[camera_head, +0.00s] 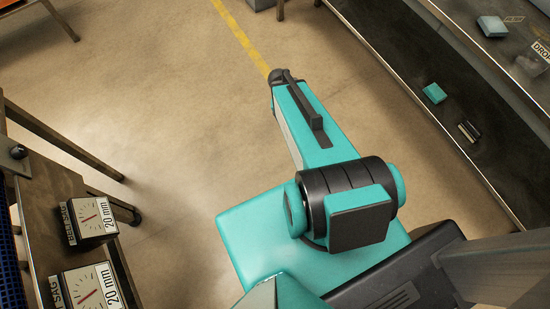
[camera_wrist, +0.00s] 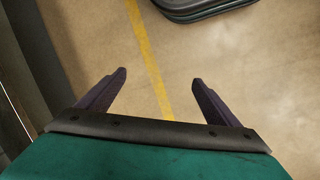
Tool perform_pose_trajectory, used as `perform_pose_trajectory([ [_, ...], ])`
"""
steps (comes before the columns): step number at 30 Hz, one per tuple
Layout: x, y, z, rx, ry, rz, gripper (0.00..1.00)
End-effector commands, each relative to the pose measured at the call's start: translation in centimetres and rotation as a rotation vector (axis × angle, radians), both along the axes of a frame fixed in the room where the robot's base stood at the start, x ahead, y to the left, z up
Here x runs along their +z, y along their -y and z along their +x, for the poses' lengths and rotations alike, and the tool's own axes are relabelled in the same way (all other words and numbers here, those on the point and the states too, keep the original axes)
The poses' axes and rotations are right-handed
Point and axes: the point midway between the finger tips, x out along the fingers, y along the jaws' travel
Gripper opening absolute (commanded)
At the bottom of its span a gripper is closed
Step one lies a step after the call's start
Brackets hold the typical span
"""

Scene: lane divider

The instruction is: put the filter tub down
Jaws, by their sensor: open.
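My gripper (camera_wrist: 160,77) is open in the wrist view, its two dark fingers apart with only bare floor and a yellow floor line between them. It holds nothing. In the head view my arm reaches up and away over the floor, and the fingers cannot be made out. Nothing in either view can be surely named as the filter tub. A small teal block (camera_head: 433,93) lies on the dark belt at the right, and a pale teal block (camera_head: 492,26) lies on the surface beyond it. Both are away from my arm.
A dark belt (camera_head: 400,55) with a metal edge runs along the right. Small dark cylinders (camera_head: 468,131) lie on it. A bench at the left carries two "BELT SAG 20 mm" gauge boxes (camera_head: 88,221). A yellow line (camera_head: 240,35) crosses the open floor (camera_head: 150,90) between.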

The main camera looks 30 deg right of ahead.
Motion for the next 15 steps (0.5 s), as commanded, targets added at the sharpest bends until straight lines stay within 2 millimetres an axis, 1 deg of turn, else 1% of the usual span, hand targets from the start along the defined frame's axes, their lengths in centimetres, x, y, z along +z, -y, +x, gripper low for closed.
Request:
perform_pose_trajectory([
  [1, -1.1, -2.1, -1.3, 0.04, -0.033, 0.036, 0.85],
  [3, -2.4, -4.7, -3.0, 0.094, -0.075, 0.09, 0.85],
  [5, -3.4, -6.9, -4.5, 0.137, -0.11, 0.136, 0.85],
  [6, -4.1, -8.2, -5.6, 0.167, -0.134, 0.166, 0.85],
  [9, -5.4, -11.4, -8.4, 0.238, -0.19, 0.24, 0.85],
  [12, -6.4, -14.0, -11.1, 0.295, -0.24, 0.304, 0.85],
  [15, -7.0, -15.9, -13.0, 0.337, -0.275, 0.351, 0.85],
])
